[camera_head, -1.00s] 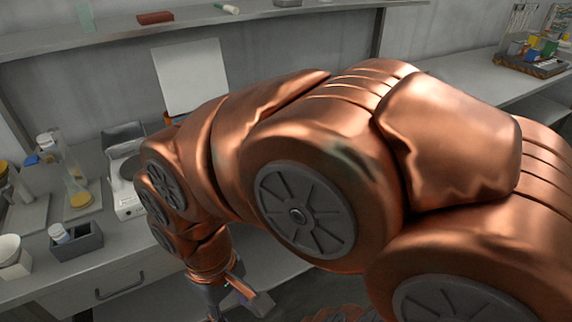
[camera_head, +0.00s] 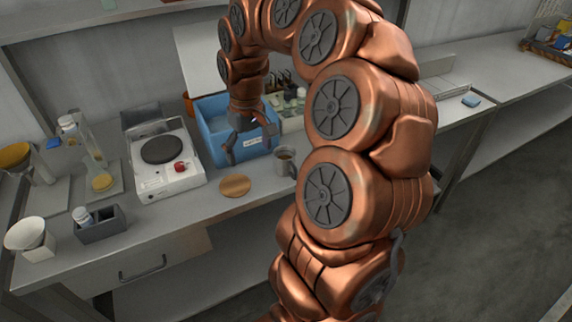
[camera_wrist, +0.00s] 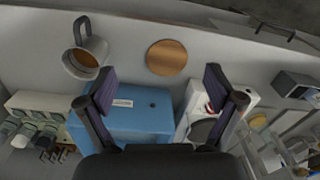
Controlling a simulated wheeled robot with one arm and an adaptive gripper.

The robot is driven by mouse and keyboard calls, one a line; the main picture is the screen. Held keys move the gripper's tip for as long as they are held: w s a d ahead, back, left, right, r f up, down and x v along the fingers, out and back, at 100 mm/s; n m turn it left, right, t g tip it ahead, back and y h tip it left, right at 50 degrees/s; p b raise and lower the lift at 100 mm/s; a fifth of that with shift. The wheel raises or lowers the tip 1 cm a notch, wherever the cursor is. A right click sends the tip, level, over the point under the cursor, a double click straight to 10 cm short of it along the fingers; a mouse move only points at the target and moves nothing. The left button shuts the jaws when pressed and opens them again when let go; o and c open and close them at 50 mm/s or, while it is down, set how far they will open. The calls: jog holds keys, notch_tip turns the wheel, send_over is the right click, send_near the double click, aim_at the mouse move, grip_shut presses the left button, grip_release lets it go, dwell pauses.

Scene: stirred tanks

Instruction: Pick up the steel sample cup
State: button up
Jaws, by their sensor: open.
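The steel sample cup (camera_head: 284,162) is a grey metal mug with a handle and something brown inside. It stands upright on the bench in front of the blue bin, close beside my arm in the head view. In the wrist view the cup (camera_wrist: 93,47) is at the upper left, outside the span of the fingers. My gripper (camera_head: 252,146) is open and empty, pointing down over the blue bin's front area. In the wrist view my gripper (camera_wrist: 160,86) shows two dark fingers spread wide, with the cup beyond the left finger.
A round wooden disc (camera_head: 235,186) lies left of the cup. The blue bin (camera_head: 216,148) stands behind it, with a white hotplate stirrer (camera_head: 164,177) to the left. A rack of bottles (camera_head: 290,112) is behind the cup. A grey box (camera_head: 101,226) sits further left.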

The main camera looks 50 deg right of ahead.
aim_at(286, 154)
jog(key=d+f+m, duration=0.2)
jog(key=d+f, duration=0.1)
jog(key=d, duration=1.1)
jog(key=shift+w+a+f+p, duration=0.15)
jog(key=shift+f+p, duration=0.4)
jog(key=shift+f, duration=0.75)
jog(key=shift+w+d+f+p, duration=0.15)
jog(key=shift+f+p, duration=0.4)
jog(key=shift+f, duration=0.8)
jog(key=shift+w+a+f+p, duration=0.15)
jog(key=shift+f+p, duration=0.4)
jog(key=shift+f, duration=0.75)
jog(key=c, duration=1.5)
jog(key=shift+o, duration=0.2)
jog(key=shift+r, duration=0.15)
